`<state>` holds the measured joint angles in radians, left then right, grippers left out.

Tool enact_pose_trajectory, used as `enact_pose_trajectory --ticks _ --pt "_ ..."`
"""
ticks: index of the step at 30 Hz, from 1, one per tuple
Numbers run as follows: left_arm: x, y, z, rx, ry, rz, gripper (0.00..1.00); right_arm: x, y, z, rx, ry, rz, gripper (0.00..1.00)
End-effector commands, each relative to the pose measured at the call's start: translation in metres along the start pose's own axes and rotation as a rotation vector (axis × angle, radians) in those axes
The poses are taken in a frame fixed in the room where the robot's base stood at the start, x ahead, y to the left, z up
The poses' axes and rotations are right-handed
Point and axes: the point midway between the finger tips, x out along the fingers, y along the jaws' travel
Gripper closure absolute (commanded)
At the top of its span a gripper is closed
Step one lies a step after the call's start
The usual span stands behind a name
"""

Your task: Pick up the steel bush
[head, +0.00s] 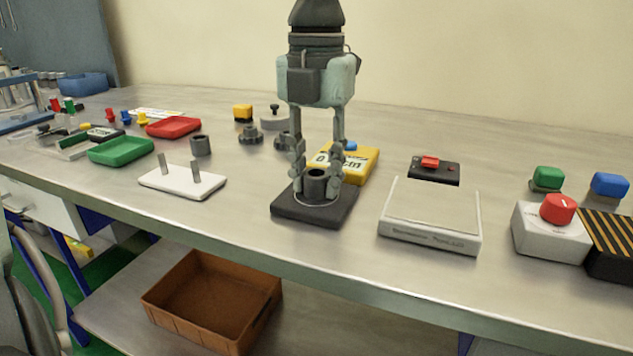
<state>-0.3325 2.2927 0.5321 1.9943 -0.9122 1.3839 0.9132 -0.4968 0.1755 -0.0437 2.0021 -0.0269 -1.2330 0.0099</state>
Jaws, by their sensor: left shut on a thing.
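The steel bush (316,188), a dark grey hollow cylinder with its open end up, stands upright on a black square plate (290,211) near the middle of the bench. My left gripper (317,180) comes down from above, with one finger on each side of the bush, and is shut on it. The bush is at the plate, and I cannot tell whether there is a gap under it. The fingers hide part of its sides. A similar grey hollow cylinder (201,145) stands farther left on the bench. My right gripper is not in view.
A white base with two upright pins (182,183) lies to the left, and a white scale (431,214) to the right. A yellow box (362,163) is close behind the gripper. Green (121,150) and red (173,127) trays are back left. A brown crate (212,300) stands below the bench.

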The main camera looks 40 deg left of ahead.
Motion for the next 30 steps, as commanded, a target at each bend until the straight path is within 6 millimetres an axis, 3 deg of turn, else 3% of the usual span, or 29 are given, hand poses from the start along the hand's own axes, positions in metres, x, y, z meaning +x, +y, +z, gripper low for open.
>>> enact_pose_trajectory --ticks 3,11,17,23,30 --pt "0.0 0.0 0.0 0.0 0.0 0.0 1.0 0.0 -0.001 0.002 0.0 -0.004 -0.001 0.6" --pt "-0.002 0.0 0.0 0.0 -0.002 0.0 1.0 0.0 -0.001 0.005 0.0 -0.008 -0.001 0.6" --pt "-0.017 0.0 0.001 -0.001 -0.003 0.0 1.0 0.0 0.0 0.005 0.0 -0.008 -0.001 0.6" --pt "-0.057 0.0 0.001 -0.002 -0.007 0.0 1.0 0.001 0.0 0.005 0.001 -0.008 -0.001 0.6" --pt "-0.124 -0.001 0.001 -0.001 -0.006 0.001 1.0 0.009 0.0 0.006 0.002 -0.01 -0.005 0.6"
